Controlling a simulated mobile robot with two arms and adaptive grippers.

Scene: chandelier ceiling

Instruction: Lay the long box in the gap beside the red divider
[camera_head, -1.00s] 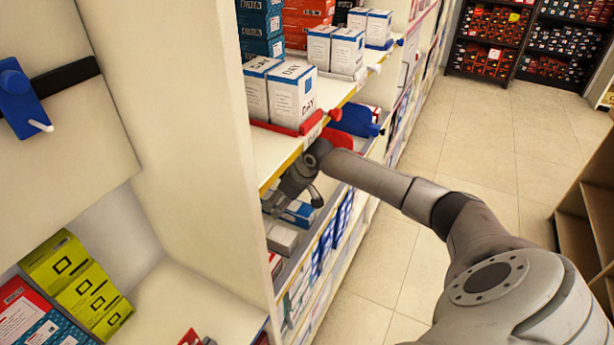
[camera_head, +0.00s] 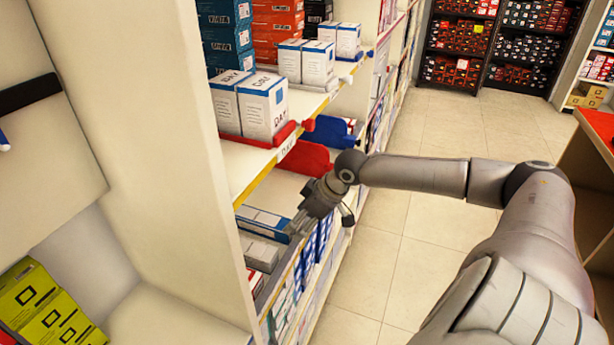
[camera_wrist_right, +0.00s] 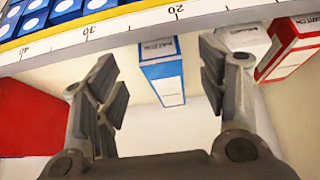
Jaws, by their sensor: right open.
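The red divider (camera_head: 300,157) stands on the lower shelf; a red panel (camera_wrist_right: 30,125) fills the left of the right wrist view. A long white-and-blue box (camera_head: 263,220) lies on that shelf, nearer to me than the divider, with bare shelf between them. A blue-and-white box (camera_wrist_right: 162,72) shows between my right fingers in the wrist view, apart from both. My right gripper (camera_head: 298,228) is at the shelf's front edge; in the wrist view (camera_wrist_right: 160,90) it is open and empty. My left gripper is not in view.
A ruler-marked shelf edge (camera_wrist_right: 120,28) runs close to my right fingers. A white box (camera_wrist_right: 243,38) and a red-and-white box (camera_wrist_right: 290,48) lie beside the blue one. The upper shelf (camera_head: 245,165) overhangs, carrying white boxes (camera_head: 262,105). The aisle floor (camera_head: 400,250) is clear.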

